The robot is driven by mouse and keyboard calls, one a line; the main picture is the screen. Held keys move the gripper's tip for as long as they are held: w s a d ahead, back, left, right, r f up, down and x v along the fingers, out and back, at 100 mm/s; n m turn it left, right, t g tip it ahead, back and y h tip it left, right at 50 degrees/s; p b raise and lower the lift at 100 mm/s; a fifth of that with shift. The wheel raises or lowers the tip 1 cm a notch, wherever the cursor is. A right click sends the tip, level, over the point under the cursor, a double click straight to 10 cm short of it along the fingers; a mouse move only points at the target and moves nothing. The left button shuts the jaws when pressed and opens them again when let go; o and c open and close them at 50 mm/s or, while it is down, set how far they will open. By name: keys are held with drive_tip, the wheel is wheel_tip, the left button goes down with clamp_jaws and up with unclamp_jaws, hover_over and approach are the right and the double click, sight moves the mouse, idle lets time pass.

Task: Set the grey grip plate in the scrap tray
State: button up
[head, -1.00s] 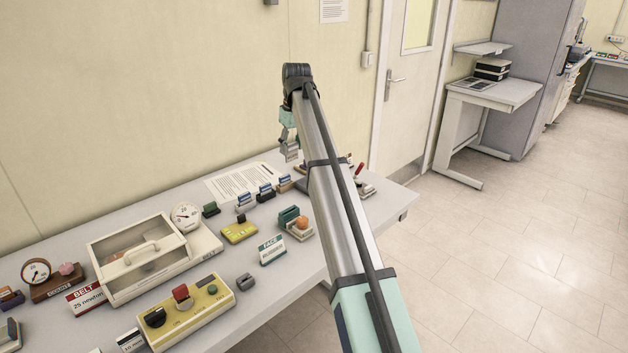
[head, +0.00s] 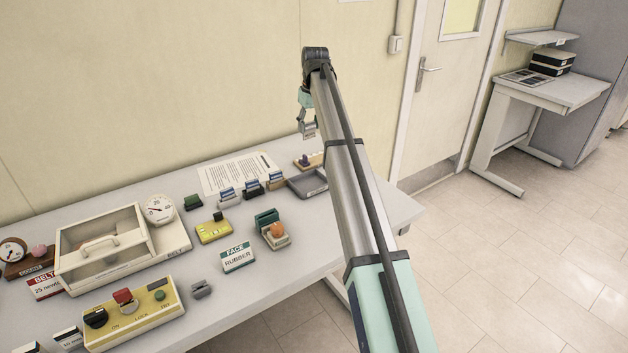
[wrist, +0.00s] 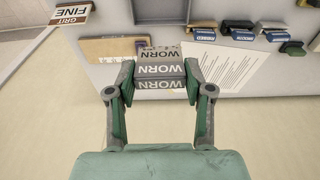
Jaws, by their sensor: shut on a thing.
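My gripper (wrist: 160,85) is shut on the grey grip plate (wrist: 158,70), a block marked "WORN" on its faces in the wrist view. In the head view my gripper (head: 308,128) is raised in front of the wall, above the back of the bench, with the plate at its tips. A shallow grey tray (head: 308,185), which looks like the scrap tray, lies on the bench below, partly hidden by my arm. In the wrist view the grey tray (wrist: 160,12) is at the top edge, beyond the plate. The plate is clear of it.
A wooden board (wrist: 108,49) lies beside the tray, near a "GRIT FINE" card (wrist: 70,18). Several small clip-like blocks (head: 252,188) and a printed sheet (head: 222,172) are left of the tray. A clear-lidded tester (head: 110,250) and a yellow control box (head: 133,315) stand further left.

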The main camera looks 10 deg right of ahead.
wheel_tip(320, 180, down, 20)
drive_tip(key=p, duration=0.5)
drive_tip(key=shift+a+r, duration=0.1)
drive_tip(key=shift+r, duration=0.1)
drive_tip(key=shift+f, duration=0.2)
drive_tip(key=o, duration=1.2)
drive_tip(key=shift+r, duration=0.15)
drive_tip(key=r+b, duration=0.1)
drive_tip(key=r, duration=0.3)
drive_tip(key=s+r+b, duration=0.1)
drive_tip(key=r, duration=0.3)
drive_tip(key=r+b, duration=0.1)
drive_tip(key=r, duration=0.3)
drive_tip(key=shift+s+d, duration=0.35)
